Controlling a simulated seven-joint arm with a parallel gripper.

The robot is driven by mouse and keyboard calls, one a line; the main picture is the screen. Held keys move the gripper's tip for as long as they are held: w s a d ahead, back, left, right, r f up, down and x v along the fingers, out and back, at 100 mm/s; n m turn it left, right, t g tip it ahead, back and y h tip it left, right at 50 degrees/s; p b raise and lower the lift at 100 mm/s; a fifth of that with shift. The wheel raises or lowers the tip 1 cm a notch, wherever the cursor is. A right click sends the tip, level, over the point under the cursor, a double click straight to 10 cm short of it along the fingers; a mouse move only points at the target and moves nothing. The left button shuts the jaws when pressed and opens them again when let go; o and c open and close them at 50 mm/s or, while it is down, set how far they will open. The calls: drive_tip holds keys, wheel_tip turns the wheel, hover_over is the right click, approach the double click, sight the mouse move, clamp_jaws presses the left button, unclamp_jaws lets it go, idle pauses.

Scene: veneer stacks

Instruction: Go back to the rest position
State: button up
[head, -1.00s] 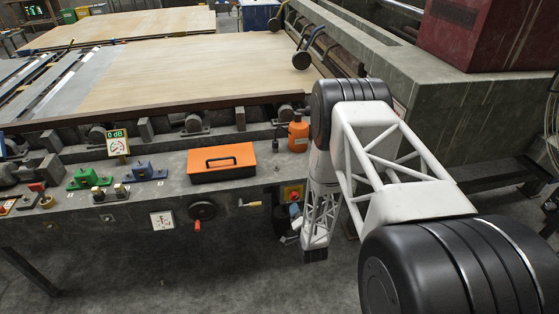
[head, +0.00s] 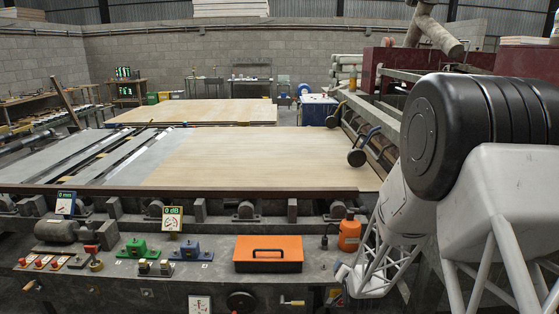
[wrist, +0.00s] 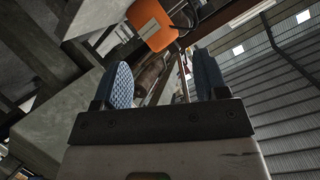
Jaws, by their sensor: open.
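My gripper shows in the wrist view (wrist: 163,80), with two blue ridged fingers set wide apart and nothing between them. In the head view, my white lattice arm with its black joint fills the right side. The arm's lower end reaches down by the right end of the bench, beside an orange bottle (head: 350,232). The gripper's fingers are hard to make out there. In the wrist view an orange object (wrist: 150,22) is beyond the fingers, apart from them.
A grey bench (head: 215,273) holds an orange toolbox (head: 268,262), a green block (head: 137,249), a blue block (head: 191,252) and small gauges. Behind it lies a wide veneer sheet (head: 250,160) on a roller line. A dark red machine (head: 395,65) stands at the back right.

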drive_tip(key=s+a+r+n+g, duration=0.1)
drive_tip(key=s+r+n+g, duration=0.15)
drive_tip(key=s+r, duration=0.7)
drive_tip(key=s+a+r+n+g, duration=0.1)
drive_tip(key=s+a+r+g, duration=0.15)
drive_tip(key=s+r, duration=0.7)
drive_tip(key=s+r+n+g, duration=0.1)
drive_tip(key=s+r, duration=0.3)
drive_tip(key=s, duration=0.4)
drive_tip(key=s+r+g, duration=0.3)
drive_tip(key=s+r, duration=0.1)
drive_tip(key=s, duration=0.4)
drive_tip(key=s+a+r+n+g, duration=0.1)
drive_tip(key=s+r, duration=0.3)
drive_tip(key=s, duration=0.4)
drive_tip(key=shift+s+r+n+g, duration=0.15)
drive_tip(key=shift+s+n+g, duration=0.1)
drive_tip(key=shift+n+g, duration=0.15)
drive_tip(key=shift+a, duration=0.1)
